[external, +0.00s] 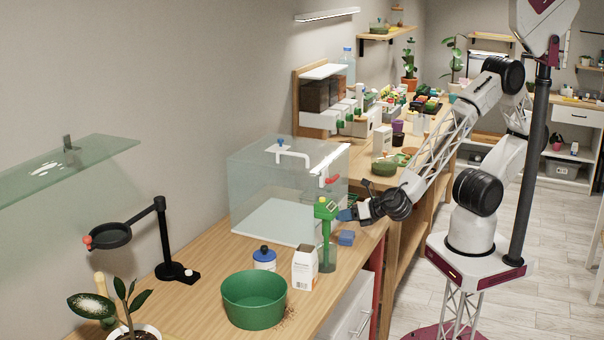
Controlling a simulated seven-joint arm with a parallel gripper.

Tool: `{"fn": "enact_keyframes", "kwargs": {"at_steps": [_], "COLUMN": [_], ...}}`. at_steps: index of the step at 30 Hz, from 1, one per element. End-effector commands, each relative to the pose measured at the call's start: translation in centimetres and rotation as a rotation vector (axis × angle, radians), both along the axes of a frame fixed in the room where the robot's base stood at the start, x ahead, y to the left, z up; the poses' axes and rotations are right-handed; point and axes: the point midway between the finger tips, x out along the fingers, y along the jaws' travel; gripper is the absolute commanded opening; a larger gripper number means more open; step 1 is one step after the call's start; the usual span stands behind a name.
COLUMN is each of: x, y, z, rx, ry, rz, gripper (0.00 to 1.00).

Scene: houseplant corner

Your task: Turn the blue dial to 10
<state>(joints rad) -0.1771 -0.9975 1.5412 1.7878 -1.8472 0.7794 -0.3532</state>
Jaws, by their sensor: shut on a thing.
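A blue dial (344,215) sits on the right side of a green head (325,208) on top of an upright greenish column. The column stands near the table's right edge, in front of a clear tank. My gripper (356,212) reaches in from the right, roughly level, and is shut on the blue dial. The fingertips and part of the dial are small and overlap in this view. The dial's scale and number are too small to read.
A blue block (346,238) lies just below my gripper. A white carton (305,268), a blue-lidded jar (265,258) and a green bowl (254,300) stand in front. The clear tank (255,175) is behind. Bare wood (215,268) shows left of the jar.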

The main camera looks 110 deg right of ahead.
Motion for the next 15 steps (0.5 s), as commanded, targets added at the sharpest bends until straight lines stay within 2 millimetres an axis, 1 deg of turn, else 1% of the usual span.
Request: {"fn": "enact_keyframes", "kwargs": {"at_steps": [15], "x": [-0.17], "y": [-0.16], "z": [-0.15], "rx": [0.284], "ry": [-0.285], "rz": [0.000], "gripper": [0.07]}}
